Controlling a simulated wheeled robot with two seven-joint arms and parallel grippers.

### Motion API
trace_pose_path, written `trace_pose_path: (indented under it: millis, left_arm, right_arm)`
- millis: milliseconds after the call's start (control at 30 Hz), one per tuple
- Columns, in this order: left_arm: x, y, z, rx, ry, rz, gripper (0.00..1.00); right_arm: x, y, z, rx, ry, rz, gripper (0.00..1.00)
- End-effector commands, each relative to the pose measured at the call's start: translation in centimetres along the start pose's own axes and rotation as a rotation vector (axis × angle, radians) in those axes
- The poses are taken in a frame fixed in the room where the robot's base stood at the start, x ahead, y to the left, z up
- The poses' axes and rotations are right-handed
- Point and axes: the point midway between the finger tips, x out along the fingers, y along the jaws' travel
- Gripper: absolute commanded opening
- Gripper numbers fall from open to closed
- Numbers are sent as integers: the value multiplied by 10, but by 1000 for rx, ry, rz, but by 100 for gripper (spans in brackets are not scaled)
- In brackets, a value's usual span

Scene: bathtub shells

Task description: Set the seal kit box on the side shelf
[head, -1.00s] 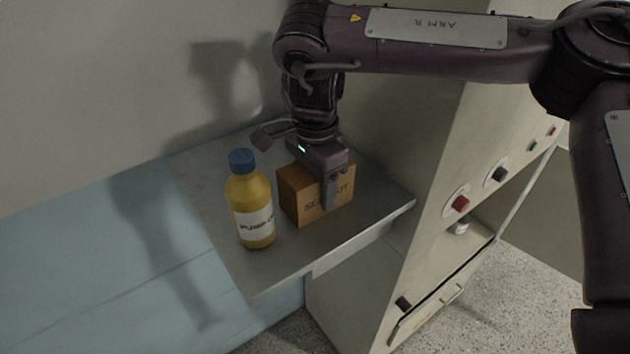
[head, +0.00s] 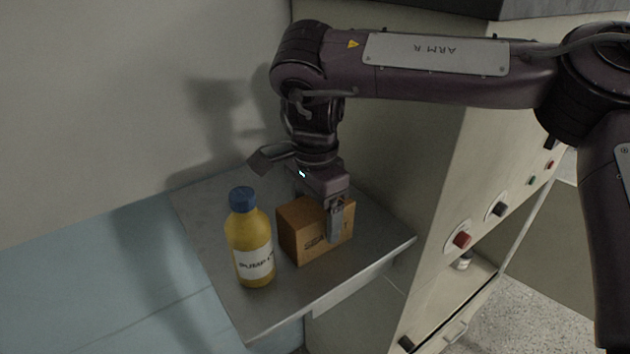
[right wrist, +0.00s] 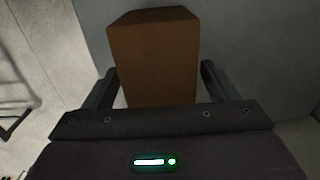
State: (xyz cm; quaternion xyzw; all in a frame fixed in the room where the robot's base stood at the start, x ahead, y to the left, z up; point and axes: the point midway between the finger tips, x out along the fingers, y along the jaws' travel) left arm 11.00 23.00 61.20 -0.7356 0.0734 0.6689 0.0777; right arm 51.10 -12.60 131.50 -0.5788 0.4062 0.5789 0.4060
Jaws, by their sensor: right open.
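The seal kit box (head: 300,236) is a brown carton standing upright on the grey side shelf (head: 222,292). My right gripper (head: 334,222) is above and around the box, pointing down, with one finger in front of its printed face. In the right wrist view the box (right wrist: 153,55) lies between the two spread fingers of the open gripper (right wrist: 158,85), with a gap showing on each side. The far finger is hidden behind the box in the head view. My left gripper is not in view.
A yellow bottle with a blue cap (head: 249,238) stands on the shelf just left of the box. A pale cabinet with knobs (head: 440,200) rises to the right. A wall is behind the shelf. Bare shelf lies in front of the box.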

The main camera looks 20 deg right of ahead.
Motion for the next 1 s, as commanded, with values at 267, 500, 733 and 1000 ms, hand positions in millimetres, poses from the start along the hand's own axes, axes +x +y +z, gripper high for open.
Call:
trace_pose_path:
  millis: [267, 500, 733, 1000]
  left_arm:
    - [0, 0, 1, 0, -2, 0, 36]
    - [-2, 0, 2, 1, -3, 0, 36]
    - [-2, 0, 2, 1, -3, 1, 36]
    - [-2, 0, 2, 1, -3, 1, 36]
  right_arm:
    - [-63, -1, 0, 1, 5, -5, 81]
    - [-92, 0, 0, 1, 2, -2, 81]
    - [-96, 0, 0, 0, 0, 0, 81]
    - [-96, 0, 0, 0, 0, 0, 81]
